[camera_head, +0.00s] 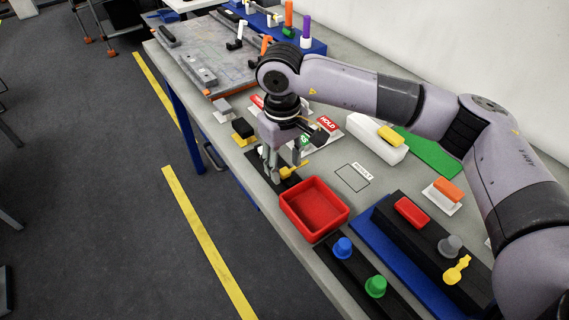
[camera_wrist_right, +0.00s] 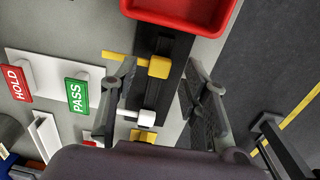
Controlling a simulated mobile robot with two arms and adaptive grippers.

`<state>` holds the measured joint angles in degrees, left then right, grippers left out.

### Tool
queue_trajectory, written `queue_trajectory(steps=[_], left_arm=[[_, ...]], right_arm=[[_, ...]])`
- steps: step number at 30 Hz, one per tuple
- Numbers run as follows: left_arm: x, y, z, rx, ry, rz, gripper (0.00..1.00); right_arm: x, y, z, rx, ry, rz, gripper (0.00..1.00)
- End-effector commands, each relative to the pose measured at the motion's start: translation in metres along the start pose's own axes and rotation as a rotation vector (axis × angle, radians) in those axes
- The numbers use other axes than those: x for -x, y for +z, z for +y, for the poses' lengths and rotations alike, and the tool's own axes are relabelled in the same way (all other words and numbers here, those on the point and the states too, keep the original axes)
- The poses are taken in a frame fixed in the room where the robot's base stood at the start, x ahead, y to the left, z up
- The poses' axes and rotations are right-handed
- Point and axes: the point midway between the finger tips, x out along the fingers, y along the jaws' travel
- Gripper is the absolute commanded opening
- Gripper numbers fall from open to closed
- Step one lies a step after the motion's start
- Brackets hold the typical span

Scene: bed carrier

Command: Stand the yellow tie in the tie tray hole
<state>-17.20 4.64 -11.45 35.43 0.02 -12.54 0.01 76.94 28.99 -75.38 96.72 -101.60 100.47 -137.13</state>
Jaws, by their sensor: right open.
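A yellow tie (camera_head: 287,173), with a block-like end and a thin rod, lies at the black tray strip (camera_head: 290,184) near the red bin. In the right wrist view, its block (camera_wrist_right: 160,67) is over the black strip (camera_wrist_right: 172,46) and its rod points left. My right gripper (camera_head: 280,168) is pointed down over it. In the wrist view, the open fingers (camera_wrist_right: 158,78) are on either side of the block, with gaps visible. A white piece (camera_wrist_right: 146,117) is farther down the strip. I cannot make out an empty hole. My left gripper is out of view.
The red bin (camera_head: 314,207) is close beside the gripper. HOLD and PASS signs (camera_wrist_right: 77,94) stand nearby. A blue tray (camera_head: 312,46) at the back holds upright orange and purple pieces. Blue and green knobs and another yellow piece (camera_head: 457,269) are at the front right.

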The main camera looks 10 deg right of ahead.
Motion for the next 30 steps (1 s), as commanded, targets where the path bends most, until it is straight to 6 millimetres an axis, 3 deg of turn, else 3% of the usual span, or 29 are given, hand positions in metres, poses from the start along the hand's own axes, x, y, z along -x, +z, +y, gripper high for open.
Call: queue_trajectory(steps=[9, 15, 21, 30], left_arm=[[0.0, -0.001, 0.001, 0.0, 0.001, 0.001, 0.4], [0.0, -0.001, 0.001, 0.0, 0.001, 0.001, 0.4], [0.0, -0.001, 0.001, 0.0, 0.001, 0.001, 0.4], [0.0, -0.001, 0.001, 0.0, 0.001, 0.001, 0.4]], right_arm=[[0.068, -0.001, 0.0, 0.001, 0.001, 0.006, 0.42], [0.098, -0.001, 0.0, 0.001, 0.002, 0.003, 0.42], [0.109, 0.0, 0.0, 0.0, 0.001, 0.002, 0.42], [0.109, 0.0, 0.0, 0.001, 0.001, 0.001, 0.42]])
